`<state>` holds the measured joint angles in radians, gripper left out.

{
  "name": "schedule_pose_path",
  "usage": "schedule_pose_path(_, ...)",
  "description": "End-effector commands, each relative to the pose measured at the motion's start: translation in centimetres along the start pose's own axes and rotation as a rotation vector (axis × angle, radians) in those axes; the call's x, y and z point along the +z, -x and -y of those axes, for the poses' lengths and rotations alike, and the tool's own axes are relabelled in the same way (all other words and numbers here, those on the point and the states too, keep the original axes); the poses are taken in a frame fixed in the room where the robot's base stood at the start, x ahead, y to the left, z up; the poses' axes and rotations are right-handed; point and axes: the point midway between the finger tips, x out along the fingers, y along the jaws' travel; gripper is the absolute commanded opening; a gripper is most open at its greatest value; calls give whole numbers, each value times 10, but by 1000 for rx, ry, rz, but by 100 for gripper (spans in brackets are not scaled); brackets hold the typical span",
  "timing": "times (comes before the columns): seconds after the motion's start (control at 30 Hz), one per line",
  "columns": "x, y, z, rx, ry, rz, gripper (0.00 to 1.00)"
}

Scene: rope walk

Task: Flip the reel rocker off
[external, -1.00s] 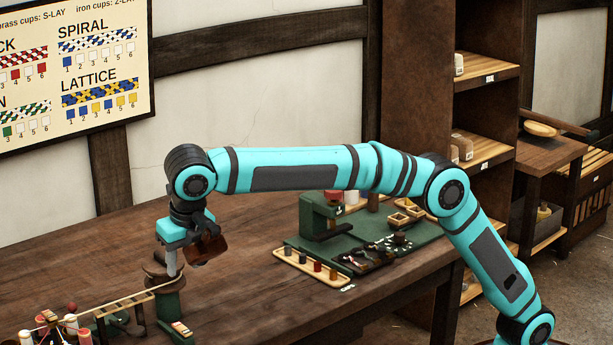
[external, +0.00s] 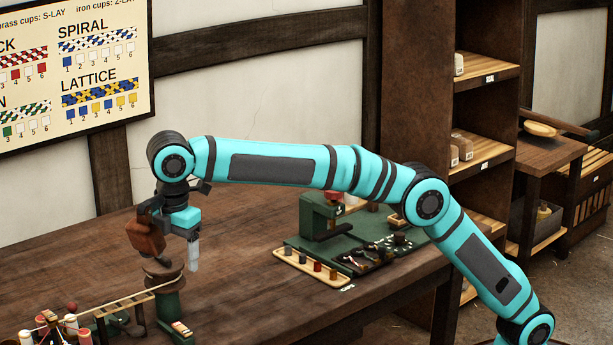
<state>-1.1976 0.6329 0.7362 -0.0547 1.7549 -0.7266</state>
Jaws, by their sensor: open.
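The reel (external: 164,273), a brown spool, sits on a green stand (external: 169,305) near the front of the bench. A small pale plate (external: 181,329) is at the foot of the stand; I cannot make out the rocker itself or which way it is tipped. My gripper (external: 194,262) points down, just right of the reel and above the bench top, apart from both. It is open, with its fingers nearly in line from this side, and nothing shows between them.
A rope-laying frame (external: 125,304) with several bobbins (external: 72,325) stands to the left of the reel. A green mat (external: 370,236) with tools and a tray of small cups (external: 312,266) lie to the right. The bench between is clear.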

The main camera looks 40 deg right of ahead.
Motion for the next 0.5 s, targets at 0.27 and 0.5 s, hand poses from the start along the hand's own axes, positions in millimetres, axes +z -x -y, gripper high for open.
schedule_pose_path(0.27,3,3,-7,-43,-309,-12,73)
schedule_pose_path(0.5,4,-8,-7,-49,-345,-10,73)
